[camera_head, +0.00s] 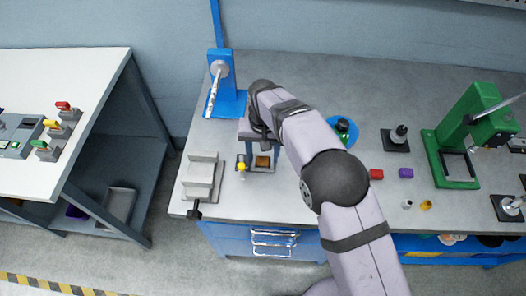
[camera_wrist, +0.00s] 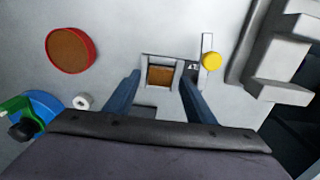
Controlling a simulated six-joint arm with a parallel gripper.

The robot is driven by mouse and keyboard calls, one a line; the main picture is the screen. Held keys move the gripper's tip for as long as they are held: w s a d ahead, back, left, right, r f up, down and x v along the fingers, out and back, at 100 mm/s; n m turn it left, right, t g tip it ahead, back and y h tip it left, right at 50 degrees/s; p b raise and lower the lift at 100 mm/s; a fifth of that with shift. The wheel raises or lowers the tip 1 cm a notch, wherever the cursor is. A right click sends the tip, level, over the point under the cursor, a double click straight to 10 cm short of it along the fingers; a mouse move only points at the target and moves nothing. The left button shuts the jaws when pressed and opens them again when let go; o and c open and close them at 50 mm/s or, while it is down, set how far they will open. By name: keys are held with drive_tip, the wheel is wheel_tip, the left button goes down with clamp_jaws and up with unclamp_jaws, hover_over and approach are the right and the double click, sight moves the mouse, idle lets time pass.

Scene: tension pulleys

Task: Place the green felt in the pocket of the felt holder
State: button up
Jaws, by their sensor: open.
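A small grey holder (camera_wrist: 146,61) with a square brown piece (camera_wrist: 160,75) in its opening sits on the bench; I take it for the felt holder. The holder also shows in the head view, with the brown piece (camera_head: 262,161) in it. My gripper (camera_wrist: 159,82) is open above the holder, one blue finger to each side of it, with nothing seen held. In the head view my gripper (camera_head: 262,146) partly covers the holder. A green piece (camera_wrist: 14,106) lies by a black knob on a blue round base at the left; I cannot tell if it is the felt.
A yellow knob (camera_wrist: 211,61) stands right beside the holder. A grey stepped block (camera_head: 200,178) is at its left in the head view. A red-rimmed round dish (camera_wrist: 71,50) and a white ring (camera_wrist: 82,102) lie left in the wrist view. A green press (camera_head: 455,150) stands far right.

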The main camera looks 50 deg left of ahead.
sight(263, 159)
drive_tip(key=shift+r+p, duration=0.3)
drive_tip(key=shift+r, duration=0.5)
wheel_tip(263, 159, up, 12)
drive_tip(key=b, duration=0.2)
drive_tip(key=shift+f+b, duration=0.2)
drive_tip(key=shift+b, duration=0.15)
